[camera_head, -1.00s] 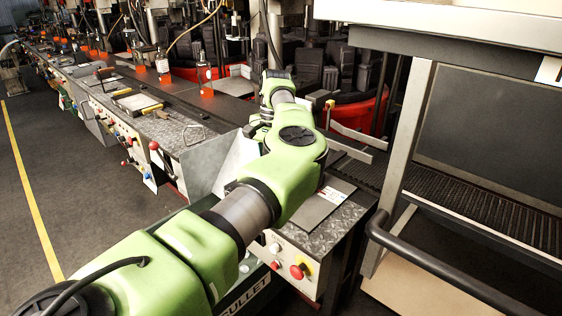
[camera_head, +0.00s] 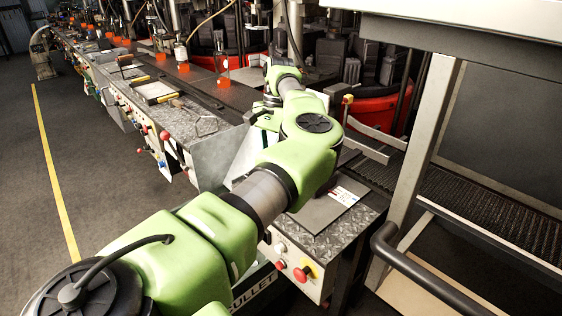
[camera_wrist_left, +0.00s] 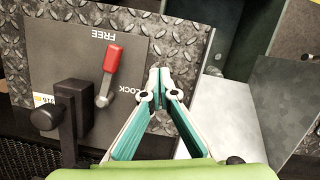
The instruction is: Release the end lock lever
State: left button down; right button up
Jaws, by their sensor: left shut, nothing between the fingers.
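In the left wrist view, a small lever with a red grip (camera_wrist_left: 111,59) stands on a dark grey plate (camera_wrist_left: 60,55). Its pivot is at the lower end, and the red grip points up towards the upside-down word FREE. My left gripper (camera_wrist_left: 158,84) is shut and empty, just right of the plate's LOCK marking. Its fingertips are apart from the lever. In the head view my left arm reaches over the bench and the gripper is hidden. My right gripper is in neither view.
A black handle (camera_wrist_left: 68,110) stands left of the lever. Diamond-patterned metal (camera_wrist_left: 185,45) surrounds the plate. In the head view, a red button (camera_head: 301,274) is on the bench front and a dark rail (camera_head: 430,272) is at right. Open floor (camera_head: 100,180) lies left.

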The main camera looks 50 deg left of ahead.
pick_arm(q)
jog(key=r, duration=0.4)
jog(key=shift+s+a+r, duration=0.1)
jog(key=shift+s+a, duration=0.2)
jog(key=shift+a, duration=0.1)
jog(key=v, duration=0.3)
jog(key=a+v, duration=0.1)
jog(key=v, duration=0.1)
jog(key=shift+s+r, duration=0.3)
jog(key=shift+s, duration=0.05)
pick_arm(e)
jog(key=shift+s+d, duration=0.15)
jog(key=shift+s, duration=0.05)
